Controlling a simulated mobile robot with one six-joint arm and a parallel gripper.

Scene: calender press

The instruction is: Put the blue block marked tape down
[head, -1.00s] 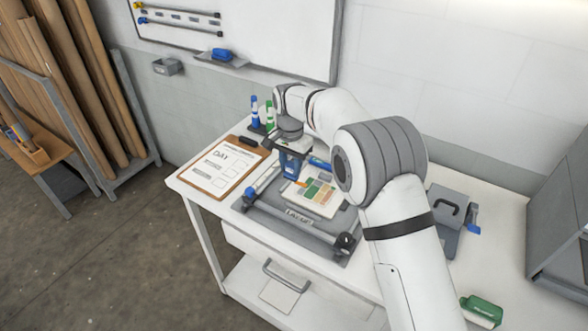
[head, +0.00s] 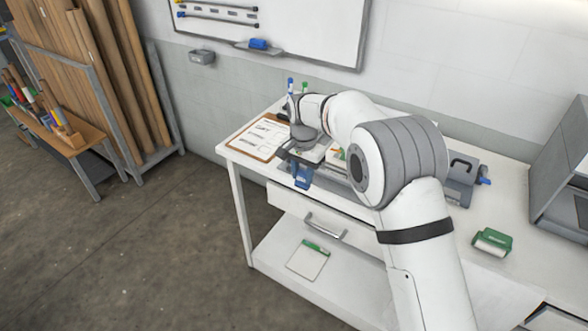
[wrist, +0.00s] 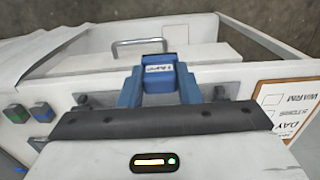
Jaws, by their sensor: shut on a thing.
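My gripper (head: 302,174) is at the near side of the white table (head: 240,150), over or just in front of its front edge. In the wrist view my gripper (wrist: 158,85) has blue fingers shut on a blue block (wrist: 156,62) with a white label that reads like "TAPE". The block is held in the air and seems clear of any surface. In the head view the block cannot be told apart from the blue fingers. My arm hides much of the table behind the gripper.
A clipboard (head: 256,138) lies at the table's left. The grey press (head: 338,174) is partly hidden by my arm. A green-topped block (head: 492,240) is at right. A drawer handle (head: 325,228) and a shelf holding a green-and-white item (head: 308,258) are below.

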